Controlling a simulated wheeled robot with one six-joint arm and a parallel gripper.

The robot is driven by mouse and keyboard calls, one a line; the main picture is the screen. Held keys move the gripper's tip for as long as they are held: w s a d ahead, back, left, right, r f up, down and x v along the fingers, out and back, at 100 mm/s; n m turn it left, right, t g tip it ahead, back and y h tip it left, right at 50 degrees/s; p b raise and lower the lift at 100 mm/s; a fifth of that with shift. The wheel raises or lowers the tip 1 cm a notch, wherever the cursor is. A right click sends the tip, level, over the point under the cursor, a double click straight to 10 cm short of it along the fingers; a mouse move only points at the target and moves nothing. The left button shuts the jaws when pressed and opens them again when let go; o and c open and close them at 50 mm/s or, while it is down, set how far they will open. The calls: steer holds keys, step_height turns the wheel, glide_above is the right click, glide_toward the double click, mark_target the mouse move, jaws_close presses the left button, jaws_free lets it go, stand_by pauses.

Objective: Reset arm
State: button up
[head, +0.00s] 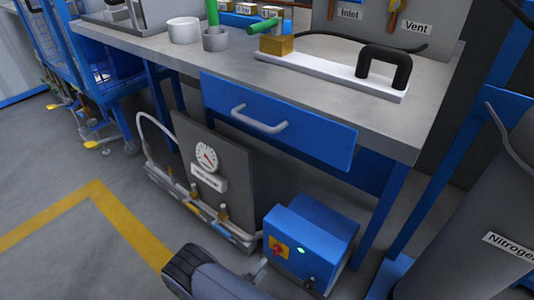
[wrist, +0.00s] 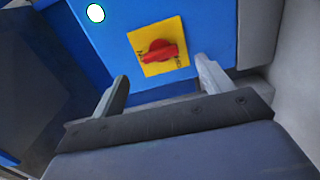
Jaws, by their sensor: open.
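My gripper (wrist: 161,72) is open and empty in the wrist view, its two fingers pointing toward the front of a blue box (wrist: 205,25). A red rotary knob (wrist: 157,50) on a yellow plate (wrist: 180,33) shows between and beyond the fingertips; I see no contact with it. The gripper tips are hard to make out there.
A gauge panel (head: 212,165) with pipes stands left of the box. Above are a bench (head: 150,48) and its blue drawer (head: 280,120). A grey nitrogen cylinder (head: 490,220) stands at right. Floor with yellow lines (head: 95,195) is open at left.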

mark_target(274, 253)
steer(key=b+x, duration=0.2)
steer(key=x, duration=0.5)
steer(key=shift+w+d+f, duration=0.1)
steer(key=shift+d+f, duration=0.05)
steer(key=shift+n, duration=0.4)
steer(key=n, duration=0.3)
steer(key=shift+r, duration=0.25)
steer(key=n, duration=0.5)
steer(key=shift+r+n+p, duration=0.1)
steer(key=shift+n+p, duration=0.2)
steer(key=shift+p, duration=0.1)
steer(key=n+p, duration=0.1)
steer(key=n, duration=0.3)
steer(key=shift+r+n+p, duration=0.1)
steer(key=shift+n+p, duration=0.3)
steer(key=shift+w+a+n+p, duration=0.1)
steer(key=shift+n+p, duration=0.35)
steer(key=shift+n, duration=0.5)
steer(key=shift+a+n+p, duration=0.15)
steer(key=shift+n+p, duration=0.25)
steer(key=shift+n, duration=0.55)
